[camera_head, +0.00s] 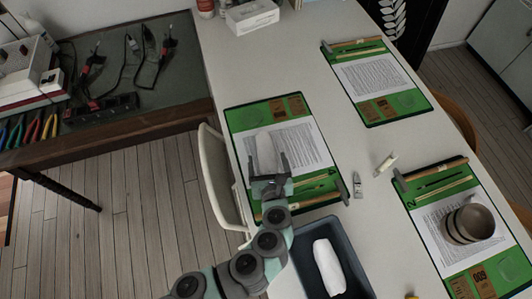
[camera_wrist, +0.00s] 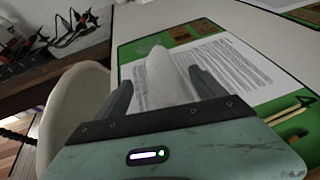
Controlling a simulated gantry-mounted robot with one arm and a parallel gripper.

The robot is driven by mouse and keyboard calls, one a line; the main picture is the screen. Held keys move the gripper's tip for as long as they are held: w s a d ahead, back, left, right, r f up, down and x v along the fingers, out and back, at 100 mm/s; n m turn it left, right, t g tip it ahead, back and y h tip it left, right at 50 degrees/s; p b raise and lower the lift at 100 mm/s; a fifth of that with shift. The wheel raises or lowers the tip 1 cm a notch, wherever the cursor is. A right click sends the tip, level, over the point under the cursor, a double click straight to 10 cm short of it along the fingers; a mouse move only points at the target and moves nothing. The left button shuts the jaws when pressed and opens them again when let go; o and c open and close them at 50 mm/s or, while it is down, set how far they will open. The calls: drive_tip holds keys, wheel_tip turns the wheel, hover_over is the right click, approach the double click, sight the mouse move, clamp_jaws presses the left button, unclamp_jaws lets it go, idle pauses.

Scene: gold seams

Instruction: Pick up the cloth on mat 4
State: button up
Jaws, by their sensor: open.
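A white rolled cloth (camera_head: 265,148) lies on the paper of a green mat (camera_head: 240,117) in the middle of the head view; the mat's number looks like 4 but is small. My gripper (camera_head: 269,164) is open at the cloth's near end. In the wrist view the cloth (camera_wrist: 163,70) stretches away between my two fingers (camera_wrist: 162,84), one on each side. I see no closed grip, and whether a finger touches the cloth I cannot tell. The cloth's near end is hidden behind my gripper body.
A dark tray (camera_head: 294,259) with another white roll (camera_head: 328,267) stands at the near edge. Mat 2 (camera_head: 447,179) with stacked bowls (camera_head: 470,223) is at right; another green mat (camera_head: 412,100) is behind. Small tubes (camera_head: 386,163) lie between. A white chair (camera_head: 220,175) stands left.

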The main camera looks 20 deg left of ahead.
sight(267, 153)
drive_tip(key=x, duration=0.2)
drive_tip(key=b+x, duration=0.1)
drive_tip(key=x, duration=0.2)
drive_tip(key=shift+w+r, duration=0.1)
drive_tip(key=shift+r, duration=0.15)
drive_tip(key=shift+c, duration=0.4)
drive_tip(key=c, duration=1.4)
